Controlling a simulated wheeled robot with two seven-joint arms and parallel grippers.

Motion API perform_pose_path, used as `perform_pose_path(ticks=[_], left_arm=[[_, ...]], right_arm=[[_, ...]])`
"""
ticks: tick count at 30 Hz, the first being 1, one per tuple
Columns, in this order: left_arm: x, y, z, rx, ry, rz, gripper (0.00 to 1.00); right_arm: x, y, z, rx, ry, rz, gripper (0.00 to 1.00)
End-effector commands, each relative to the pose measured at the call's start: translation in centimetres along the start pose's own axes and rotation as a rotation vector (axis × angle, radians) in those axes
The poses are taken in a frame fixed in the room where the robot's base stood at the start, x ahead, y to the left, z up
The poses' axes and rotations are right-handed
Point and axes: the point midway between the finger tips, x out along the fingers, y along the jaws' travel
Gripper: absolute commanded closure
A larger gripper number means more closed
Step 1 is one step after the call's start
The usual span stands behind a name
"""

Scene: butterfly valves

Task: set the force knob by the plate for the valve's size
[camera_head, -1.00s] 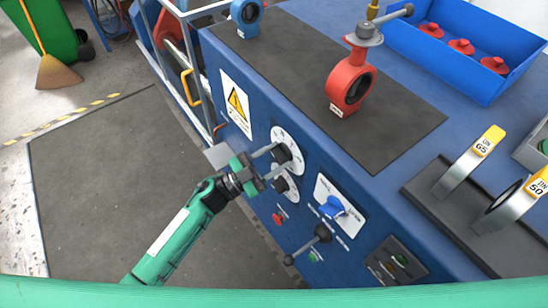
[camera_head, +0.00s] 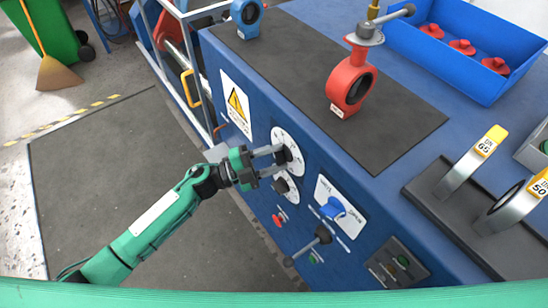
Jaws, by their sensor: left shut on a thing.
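My left gripper (camera_head: 268,161) reaches in from the left to the front panel of the blue bench. Its two fingers are shut on the upper black knob (camera_head: 285,155), which sits on a white round dial (camera_head: 280,137); the dial's marks are too small to read. A second black knob (camera_head: 280,185) on a white dial is just below, outside the fingers. A red butterfly valve (camera_head: 349,82) stands upright on the dark mat, with a small white plate (camera_head: 337,110) at its foot, too small to read. My right gripper is not in view.
A blue valve (camera_head: 247,14) stands at the mat's far end. The panel also has a blue lever (camera_head: 333,207), a black-knobbed lever (camera_head: 322,233) and a red button (camera_head: 279,220). Rings tagged 65 (camera_head: 485,147) and 50 (camera_head: 538,187) stand at right. A blue bin (camera_head: 462,78) holds red parts.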

Motion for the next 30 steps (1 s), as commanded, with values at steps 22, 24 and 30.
perform_pose_path(ticks=[22,24,30], left_arm=[[-0.03,0.11,0.0,0.027,0.0,0.013,0.35],[-0.02,0.09,0.0,0.027,0.0,0.013,0.35],[-0.29,0.12,0.04,0.027,-0.001,0.013,0.35]], right_arm=[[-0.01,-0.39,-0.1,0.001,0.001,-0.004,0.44],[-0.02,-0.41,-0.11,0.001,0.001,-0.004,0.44],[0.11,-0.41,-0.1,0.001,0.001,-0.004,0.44]])
